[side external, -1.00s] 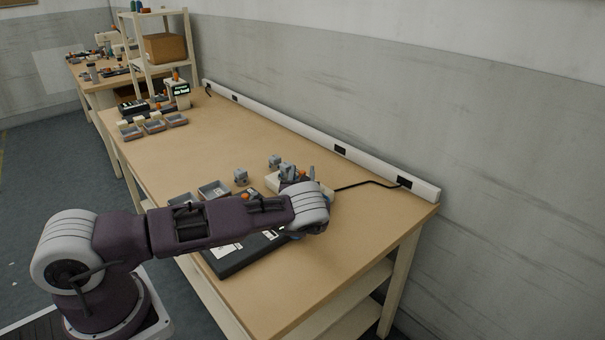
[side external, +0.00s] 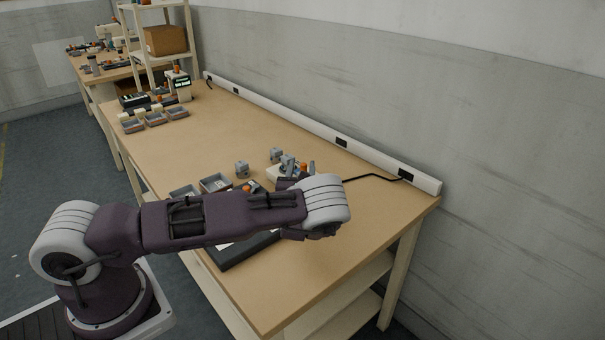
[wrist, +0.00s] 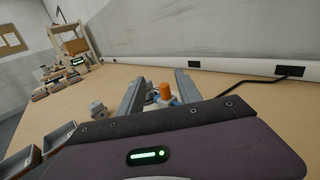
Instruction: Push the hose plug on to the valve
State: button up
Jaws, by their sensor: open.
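My gripper (wrist: 160,78) is open; its two grey fingers reach forward in the wrist view, spread apart. Between them, farther on, shows an orange cylindrical part (wrist: 166,91) with grey-blue parts around its base. I cannot tell whether it is the hose plug or part of the valve. In the side view the same orange part (side external: 303,167) shows beside a grey fitting (side external: 287,161) on a pale block, just beyond my wrist. My wrist hides much of this spot. I see nothing held between the fingers.
Small grey blocks (side external: 242,169) and grey trays (side external: 215,183) stand left of the fixture. A dark flat case (side external: 240,250) lies under my arm. A black cable (side external: 370,179) runs to the wall's power strip (side external: 345,145). The table's middle (side external: 215,130) is clear.

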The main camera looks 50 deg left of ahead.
jog(key=d+r, duration=0.1)
jog(key=r, duration=0.1)
send_near(303, 168)
jog(key=x, duration=0.2)
jog(key=shift+w+a+r, duration=0.25)
jog(key=x, duration=0.6)
jog(key=shift+w+a+f, duration=0.25)
jog(key=shift+w, duration=0.05)
grip_shut()
dwell(0.3)
